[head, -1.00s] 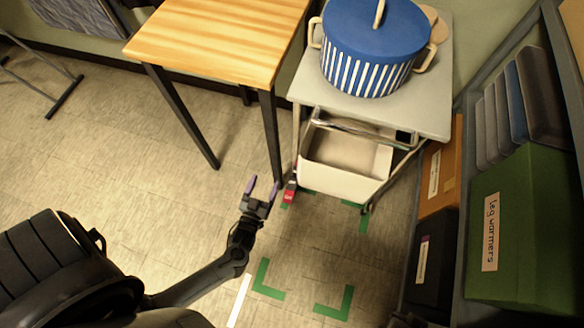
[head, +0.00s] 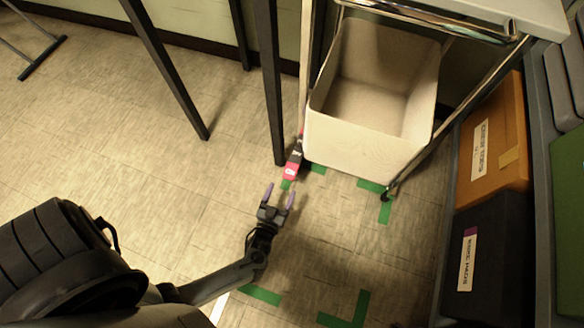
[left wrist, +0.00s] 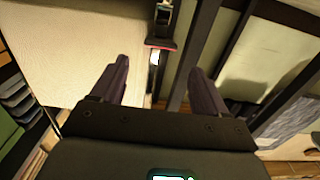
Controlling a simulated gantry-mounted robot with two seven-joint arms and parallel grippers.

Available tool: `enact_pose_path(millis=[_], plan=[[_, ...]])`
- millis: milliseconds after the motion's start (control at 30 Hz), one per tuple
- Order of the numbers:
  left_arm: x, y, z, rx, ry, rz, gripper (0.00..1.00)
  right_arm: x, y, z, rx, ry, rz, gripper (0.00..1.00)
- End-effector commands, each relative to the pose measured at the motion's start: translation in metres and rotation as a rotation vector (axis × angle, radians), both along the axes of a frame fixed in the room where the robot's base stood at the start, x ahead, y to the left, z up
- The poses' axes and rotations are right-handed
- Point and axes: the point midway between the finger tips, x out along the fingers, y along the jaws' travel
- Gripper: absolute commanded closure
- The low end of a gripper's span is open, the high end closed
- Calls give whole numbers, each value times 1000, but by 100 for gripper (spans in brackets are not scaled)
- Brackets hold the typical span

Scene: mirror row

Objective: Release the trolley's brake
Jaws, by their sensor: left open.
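The trolley (head: 530,14) stands at the upper right, with a cream bin (head: 360,142) under its top. A small red brake pedal (head: 293,168) with a white mark sits low at the trolley's front left leg. My left gripper (head: 280,194) is open and empty, just in front of the pedal and apart from it. In the left wrist view, the red pedal (left wrist: 160,43) shows ahead, roughly between and beyond the open purple fingers of my left gripper (left wrist: 158,66). My right gripper is not in view.
A dark table leg (head: 270,90) stands close to the left of the pedal. Green tape corners (head: 345,312) mark the floor in front. A shelf with an orange box (head: 493,145) and a black box (head: 495,240) lines the right. Open floor lies to the left.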

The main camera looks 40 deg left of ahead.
Motion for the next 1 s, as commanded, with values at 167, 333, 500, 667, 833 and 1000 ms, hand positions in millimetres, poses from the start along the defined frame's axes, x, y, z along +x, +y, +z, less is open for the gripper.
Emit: enact_pose_path(millis=[167,333,500,667,833,1000], plan=[[8,2,-10,0,-5,0,26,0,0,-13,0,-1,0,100],[25,9,-10,2,-7,-1,26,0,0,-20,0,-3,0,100],[51,19,-11,1,-8,-2,26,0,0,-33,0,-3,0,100],[74,28,-11,1,-7,-2,26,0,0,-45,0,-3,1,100],[92,36,-10,1,-5,-1,26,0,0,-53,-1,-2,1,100],[101,40,-9,0,-5,0,26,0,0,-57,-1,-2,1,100]])
